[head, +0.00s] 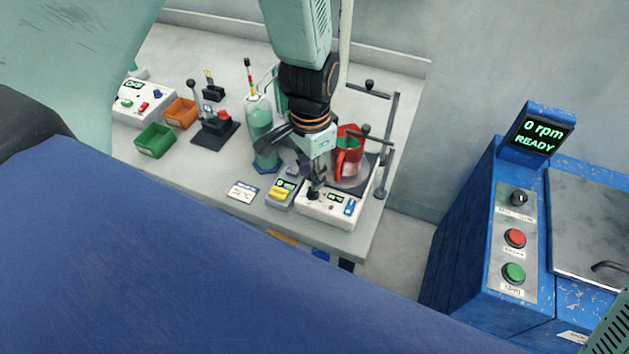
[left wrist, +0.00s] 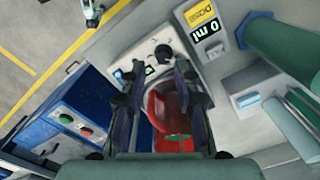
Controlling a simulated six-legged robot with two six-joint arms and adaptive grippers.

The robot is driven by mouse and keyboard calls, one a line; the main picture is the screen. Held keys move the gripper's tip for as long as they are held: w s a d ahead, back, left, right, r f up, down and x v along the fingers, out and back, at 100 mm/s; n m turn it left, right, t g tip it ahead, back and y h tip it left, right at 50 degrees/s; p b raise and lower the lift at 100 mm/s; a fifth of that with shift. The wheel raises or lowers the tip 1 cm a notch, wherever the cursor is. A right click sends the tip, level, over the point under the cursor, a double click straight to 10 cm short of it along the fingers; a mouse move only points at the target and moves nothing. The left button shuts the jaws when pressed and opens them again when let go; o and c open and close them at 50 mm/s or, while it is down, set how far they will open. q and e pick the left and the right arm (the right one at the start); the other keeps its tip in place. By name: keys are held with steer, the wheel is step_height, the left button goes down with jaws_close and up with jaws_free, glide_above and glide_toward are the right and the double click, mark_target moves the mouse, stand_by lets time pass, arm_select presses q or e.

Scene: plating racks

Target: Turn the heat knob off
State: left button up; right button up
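The heat knob (head: 313,194) is a black round knob on the white front panel of the hot plate (head: 325,213). It also shows in the left wrist view (left wrist: 163,54), just beyond my fingertips; its exact setting is too small to read. My left gripper (head: 316,178) points down just above the knob. In the left wrist view its two dark fingers (left wrist: 160,70) are spread apart with nothing between their tips, and I see no clear contact with the knob. My right gripper is not in view.
A red jug (head: 349,160) stands on the hot plate, close behind my left gripper. A yellow-labelled dosing unit (head: 284,193) and a green bottle (head: 262,135) stand to the left. A stand rod (head: 388,150) rises at the right. A blue machine (head: 470,240) stands apart at the right.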

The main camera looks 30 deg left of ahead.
mark_target(313, 192)
arm_select(q)
steer(key=shift+w+r, duration=0.5)
steer(key=shift+r, duration=0.15)
steer(key=shift+w, duration=0.1)
step_height(313, 192, down, 6)
steer(key=shift+f, duration=0.25)
steer(key=shift+a+f, duration=0.1)
steer(key=shift+f, duration=0.45)
steer(key=shift+c, duration=0.4)
steer(key=shift+c, duration=0.9)
jaws_close()
